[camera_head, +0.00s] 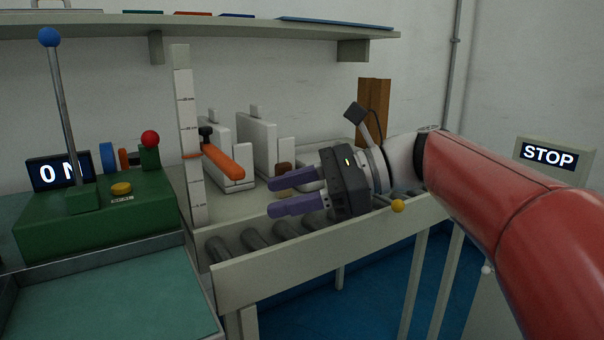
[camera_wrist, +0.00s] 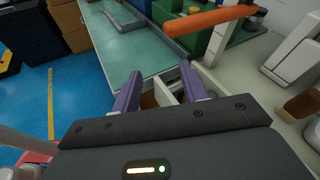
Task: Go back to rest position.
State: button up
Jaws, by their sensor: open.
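My gripper (camera_head: 270,195) is open and empty, with two purple fingers pointing left in the head view. It is held above the roller conveyor (camera_head: 250,280), just in front of white upright blocks. In the wrist view the fingers of my gripper (camera_wrist: 168,85) stand apart with nothing between them. My red arm reaches in from the right of the head view.
A green machine (camera_head: 110,215) with a blue-knobbed lever and an "ON" display stands at left. A tall scale post (camera_head: 187,140) carries an orange bar (camera_head: 222,161) close to my fingers. White blocks (camera_head: 228,150) stand behind. A shelf (camera_head: 210,28) runs overhead. A STOP sign (camera_head: 548,155) is at right.

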jog(key=s+d+f+n+t+h, duration=0.2)
jog(key=s+d+f+n+h, duration=0.2)
jog(key=f, duration=0.4)
jog(key=s+d+f+n+t+h, duration=0.2)
jog(key=s+d+f+n+h, duration=0.3)
jog(key=d+f+n+h, duration=0.1)
jog(key=s+d+f+n+t+h, duration=0.1)
jog(key=s+d+f+n+h, duration=0.3)
jog(key=d+f, duration=0.3)
notch_tip(320, 180, down, 3)
jog(key=shift+s+d+f+n+t+h+p, duration=0.15)
jog(key=shift+s+n+t+h+p, duration=0.1)
jog(key=shift+n+t+h+p, duration=0.25)
